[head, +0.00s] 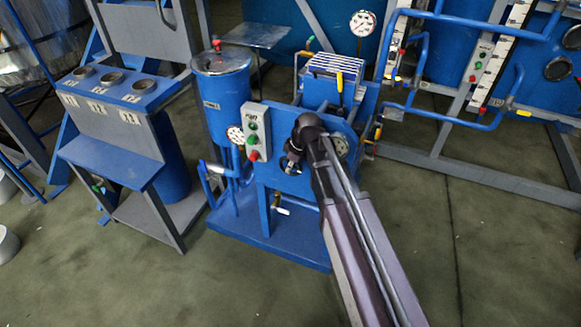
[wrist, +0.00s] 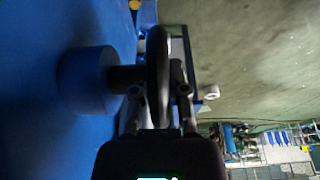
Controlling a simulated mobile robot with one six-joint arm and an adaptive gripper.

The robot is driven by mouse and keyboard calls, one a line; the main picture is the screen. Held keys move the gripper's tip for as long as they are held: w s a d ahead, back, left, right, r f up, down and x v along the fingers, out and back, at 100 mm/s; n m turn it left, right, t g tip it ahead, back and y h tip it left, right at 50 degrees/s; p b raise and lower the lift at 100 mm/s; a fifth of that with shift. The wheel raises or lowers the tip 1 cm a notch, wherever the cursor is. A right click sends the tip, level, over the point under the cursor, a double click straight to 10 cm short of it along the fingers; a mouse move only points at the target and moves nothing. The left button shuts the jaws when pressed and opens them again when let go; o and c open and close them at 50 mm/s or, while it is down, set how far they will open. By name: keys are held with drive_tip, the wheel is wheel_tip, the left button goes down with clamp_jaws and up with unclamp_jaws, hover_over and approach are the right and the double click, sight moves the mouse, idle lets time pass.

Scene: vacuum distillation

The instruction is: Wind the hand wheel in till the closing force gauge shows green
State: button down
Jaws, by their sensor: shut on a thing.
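In the wrist view the dark hand wheel (wrist: 158,72) stands edge-on, its shaft running left into a round blue boss (wrist: 85,80) on a blue panel. My gripper (wrist: 159,92) has one finger on each side of the rim and is shut on it. In the head view my gripper (head: 292,162) is at the front of the blue machine (head: 265,185), and the wheel is mostly hidden there by my arm.
A button box (head: 257,132) and a second gauge (head: 235,135) are left of my wrist. A plate stack (head: 335,66) tops the machine. A blue tank (head: 222,100) and a bench (head: 110,150) stand left; pipe frames (head: 490,60) stand right. The front floor is clear.

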drive_tip(key=shift+s+t+y, duration=0.1)
drive_tip(key=shift+t+y, duration=0.2)
drive_tip(key=shift+y, duration=0.3)
drive_tip(key=c, duration=0.6)
unclamp_jaws()
drive_tip(key=shift+c, duration=0.2)
drive_tip(key=shift+h, duration=0.4)
drive_tip(key=shift+w+a+g+h+p, duration=0.1)
drive_tip(key=shift+w+g+h+p, duration=0.1)
drive_tip(key=shift+g+h+p, duration=0.3)
drive_tip(key=shift+g+h, duration=0.3)
drive_tip(key=shift+h, duration=0.9)
wheel_tip(320, 180, up, 2)
drive_tip(key=shift+s+r+p, duration=0.1)
drive_tip(key=shift+r+p, duration=0.05)
drive_tip(key=shift+p, duration=1.05)
wheel_tip(320, 180, up, 13)
drive_tip(key=p, duration=1.3)
drive_tip(key=shift+r, duration=0.15)
